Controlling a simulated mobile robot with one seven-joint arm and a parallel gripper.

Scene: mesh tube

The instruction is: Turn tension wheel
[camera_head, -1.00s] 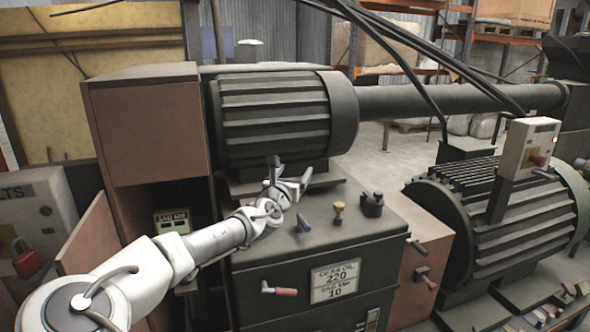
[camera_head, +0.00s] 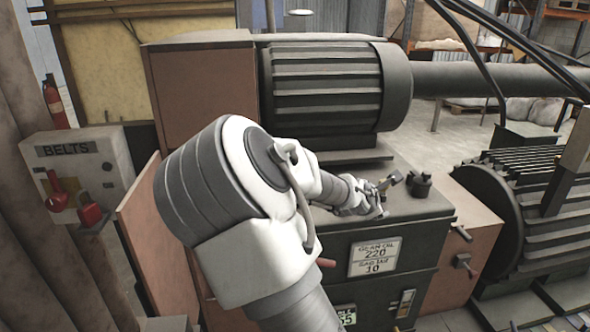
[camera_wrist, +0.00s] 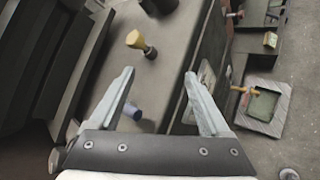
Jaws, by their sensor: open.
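I cannot make out a tension wheel for certain in either view. My gripper (camera_head: 384,190) is over the top of the dark gear-oil box (camera_head: 436,205), left of a round dark cap (camera_head: 419,184). In the wrist view my gripper (camera_wrist: 159,74) is open, with nothing between its fingers. A yellow knob with a dark stem (camera_wrist: 138,42) stands on the box top beyond the left fingertip. A blue knob (camera_wrist: 132,111) is nearer, between the fingers in the picture but apparently below them. My arm hides part of the box front in the head view.
A ribbed motor (camera_head: 330,85) stands behind the box, and another ribbed drum (camera_head: 525,200) is at the right. A BELTS panel (camera_head: 83,165) with red handles is at the left. A red lever (camera_head: 326,263) sticks out of the box front. Dark cables (camera_head: 483,50) hang at the upper right.

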